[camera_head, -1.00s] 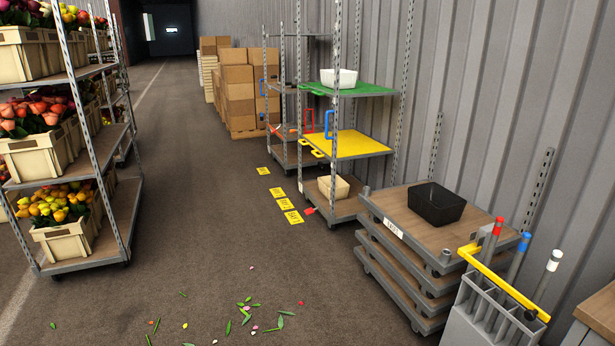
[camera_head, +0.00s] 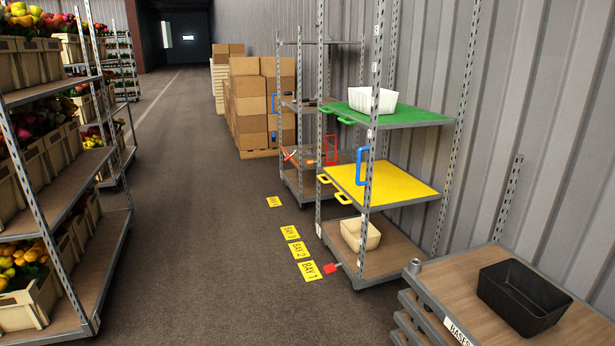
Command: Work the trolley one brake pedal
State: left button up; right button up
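A trolley (camera_head: 372,277) with perforated uprights stands against the corrugated wall, right of the yellow floor sign that reads BAY 1 (camera_head: 310,272). A small red pedal (camera_head: 332,268) sticks out low at its near left corner, just above the floor. Whether the pedal is up or down I cannot tell. The trolley has a green shelf (camera_head: 420,115), a yellow shelf (camera_head: 395,187) and a wooden bottom deck. Neither of my grippers is in view.
A stack of trolley bases (camera_head: 435,280) with a black crate (camera_head: 523,297) stands at the near right. Flower trolleys (camera_head: 60,190) line the left. A second trolley (camera_head: 310,192) and cardboard boxes (camera_head: 248,105) stand farther back. The aisle floor between is clear.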

aim_at(329, 268)
jog(key=i+j, duration=0.1)
jog(key=i, duration=2.1)
jog(key=l+z, duration=0.05)
jog(key=l, duration=0.05)
